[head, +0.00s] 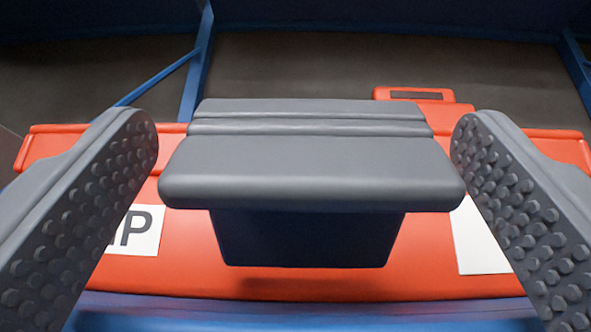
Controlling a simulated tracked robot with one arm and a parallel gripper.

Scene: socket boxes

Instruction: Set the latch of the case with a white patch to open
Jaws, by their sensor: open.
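The orange case (428,262) fills the middle of the head view. A blank white patch (478,240) is on its front at the right, partly hidden by my right finger. A label with dark letters ending in "P" (142,230) is at the left, partly hidden by my left finger. The latch (312,172) is a wide grey ridged bar with a dark blue block under it, standing out from the case's front. My gripper (305,135) is open, with one studded finger on each side of the latch. A gap shows between each fingertip and the bar.
A smaller orange raised part with a dark slot (420,95) is at the back right of the case. Blue frame bars (198,65) stand behind it over a dark grey surface. A blue edge (300,312) runs below the case's front.

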